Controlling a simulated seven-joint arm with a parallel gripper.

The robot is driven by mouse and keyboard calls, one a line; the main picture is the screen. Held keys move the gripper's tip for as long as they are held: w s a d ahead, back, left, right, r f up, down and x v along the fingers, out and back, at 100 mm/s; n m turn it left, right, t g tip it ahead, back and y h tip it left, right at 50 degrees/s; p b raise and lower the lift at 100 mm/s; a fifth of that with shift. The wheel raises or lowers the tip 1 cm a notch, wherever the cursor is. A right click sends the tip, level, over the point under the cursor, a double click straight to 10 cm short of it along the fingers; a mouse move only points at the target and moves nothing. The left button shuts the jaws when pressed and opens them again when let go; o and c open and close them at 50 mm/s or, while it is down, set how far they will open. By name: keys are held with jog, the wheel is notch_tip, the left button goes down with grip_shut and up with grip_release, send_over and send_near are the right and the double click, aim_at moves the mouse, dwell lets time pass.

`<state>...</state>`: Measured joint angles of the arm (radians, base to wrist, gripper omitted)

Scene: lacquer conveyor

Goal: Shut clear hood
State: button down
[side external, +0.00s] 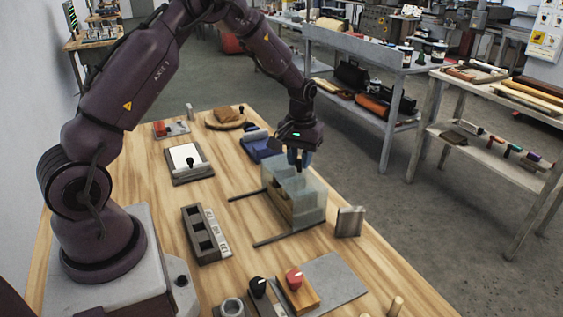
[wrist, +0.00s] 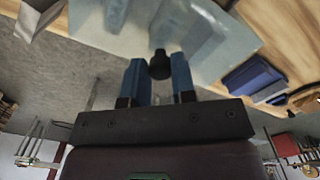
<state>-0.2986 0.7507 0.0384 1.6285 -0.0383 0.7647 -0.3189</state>
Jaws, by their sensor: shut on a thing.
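The clear hood (side external: 309,194) is a see-through, pale box on the wooden table, right of the middle in the side view. It also fills the top of the wrist view (wrist: 207,40). Two dark rails (side external: 270,240) run out from it to the left. A tan block (side external: 281,204) shows through or beside its near left wall. My gripper (side external: 299,166) points down at the hood's far upper edge. In the wrist view its blue fingers (wrist: 160,78) are on both sides of a black knob (wrist: 160,62) at the hood, and are shut on it.
A grey upright metal block (side external: 349,222) stands close to the hood's right. A dark slotted block (side external: 201,235) lies to the left, and a blue holder (side external: 258,147) is behind. A red knob (side external: 294,277) on a wooden block is in front.

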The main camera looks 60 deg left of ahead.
jog(key=shift+w, duration=0.45)
jog(key=c, duration=0.9)
grip_release()
jog(key=shift+c, duration=0.2)
jog(key=shift+r, duration=0.1)
notch_tip(320, 180, up, 13)
